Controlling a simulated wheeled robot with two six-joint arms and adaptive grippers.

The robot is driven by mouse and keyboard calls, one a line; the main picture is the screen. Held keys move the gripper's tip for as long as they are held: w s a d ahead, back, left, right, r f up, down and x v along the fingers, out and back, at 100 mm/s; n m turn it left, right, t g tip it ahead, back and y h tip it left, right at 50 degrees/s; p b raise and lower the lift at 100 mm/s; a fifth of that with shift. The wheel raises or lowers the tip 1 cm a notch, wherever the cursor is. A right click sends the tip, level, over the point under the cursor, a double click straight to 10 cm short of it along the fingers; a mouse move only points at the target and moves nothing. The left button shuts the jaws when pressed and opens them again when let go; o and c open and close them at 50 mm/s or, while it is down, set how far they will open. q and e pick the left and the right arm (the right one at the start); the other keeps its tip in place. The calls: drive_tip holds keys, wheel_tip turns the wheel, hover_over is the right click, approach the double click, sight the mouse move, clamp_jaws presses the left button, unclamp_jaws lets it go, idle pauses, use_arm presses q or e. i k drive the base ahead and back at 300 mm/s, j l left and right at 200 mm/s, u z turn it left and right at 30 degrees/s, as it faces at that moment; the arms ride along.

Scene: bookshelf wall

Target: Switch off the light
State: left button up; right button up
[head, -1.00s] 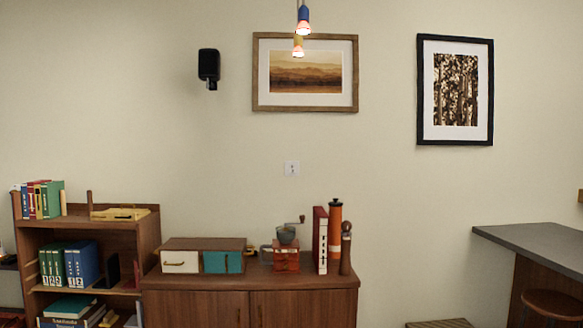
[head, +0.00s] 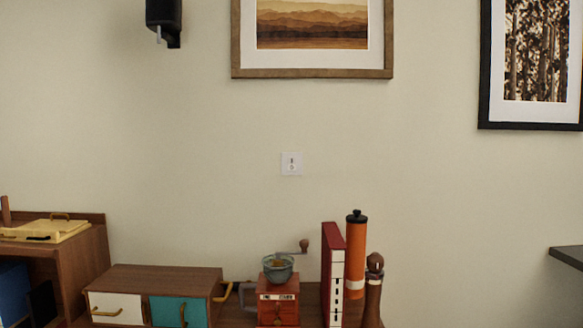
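A small white light switch plate (head: 291,164) is on the beige wall, near the middle of the head view, with a small toggle at its centre. It is above the cabinet top and below the landscape picture. Whether the toggle is up or down is too small to tell. No lamp shows now. Neither of my grippers is in view.
Below the switch stand a red coffee grinder (head: 278,299), a red book (head: 333,273), an orange cylinder (head: 355,255), a wooden mill (head: 374,290) and a drawer box (head: 167,279). A framed landscape (head: 312,72) hangs above. A grey counter edge (head: 568,256) is at right.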

sight(290, 160)
drive_tip(key=i+u, duration=0.35)
drive_tip(key=i+l+u, duration=0.15)
drive_tip(key=u, duration=0.2)
drive_tip(key=i+l+u, duration=0.2)
drive_tip(key=i+u, duration=0.15)
